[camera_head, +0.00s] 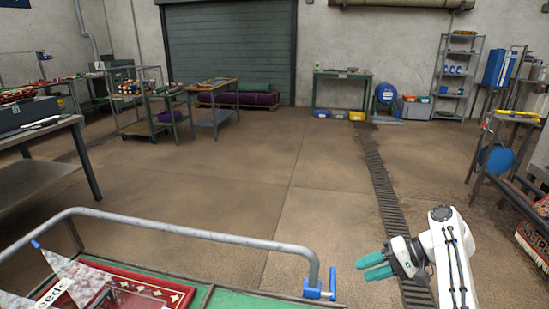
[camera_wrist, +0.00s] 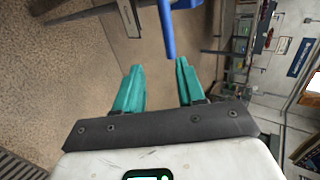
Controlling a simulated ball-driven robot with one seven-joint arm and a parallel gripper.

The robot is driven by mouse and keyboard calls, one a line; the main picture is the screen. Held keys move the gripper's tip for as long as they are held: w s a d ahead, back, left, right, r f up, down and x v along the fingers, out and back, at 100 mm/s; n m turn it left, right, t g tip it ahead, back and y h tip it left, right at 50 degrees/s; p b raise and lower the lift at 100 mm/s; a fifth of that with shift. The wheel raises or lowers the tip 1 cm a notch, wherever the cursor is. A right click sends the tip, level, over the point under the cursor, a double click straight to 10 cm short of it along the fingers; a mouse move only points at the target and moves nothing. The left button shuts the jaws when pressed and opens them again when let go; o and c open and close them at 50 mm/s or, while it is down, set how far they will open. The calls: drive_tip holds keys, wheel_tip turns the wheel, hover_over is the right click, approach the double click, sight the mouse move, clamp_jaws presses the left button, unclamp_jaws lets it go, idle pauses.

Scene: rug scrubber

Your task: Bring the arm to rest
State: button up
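My gripper (camera_head: 375,266) is at the lower right in the head view, on my white arm, held out above the floor and pointing left. Its two teal fingers also show in the wrist view (camera_wrist: 160,85), spread apart with a clear gap between them. Nothing is held between them. A blue clamp or handle (camera_head: 319,287) on the cart's metal rail lies to the left of the gripper, apart from it. A blue rod (camera_wrist: 166,30) shows beyond the fingertips in the wrist view.
A green-topped cart (camera_head: 240,300) with a grey tubular rail (camera_head: 180,229) and a red rug (camera_head: 150,290) stands at the lower left. A floor grate (camera_head: 382,190) runs behind the gripper. A rack with rugs (camera_head: 535,235) stands at the right. The middle floor is clear.

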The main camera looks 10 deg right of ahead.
drive_tip(key=s+a+f+n+g+h+p, duration=0.1)
drive_tip(key=s+a+f+h, duration=0.15)
drive_tip(key=s+f, duration=0.55)
drive_tip(key=s+a+f+g+h, duration=0.1)
drive_tip(key=s+f+h, duration=0.2)
drive_tip(key=s+f, duration=0.5)
drive_tip(key=s+r+n+h, duration=0.1)
drive_tip(key=s+r+h, duration=0.1)
drive_tip(key=s, duration=1)
drive_tip(key=s+r+n+h+p, duration=0.1)
drive_tip(key=s+r+h, duration=0.2)
drive_tip(key=s, duration=1)
drive_tip(key=shift+s+d+r, duration=0.2)
drive_tip(key=shift+d+r, duration=0.05)
drive_tip(key=shift+d, duration=0.1)
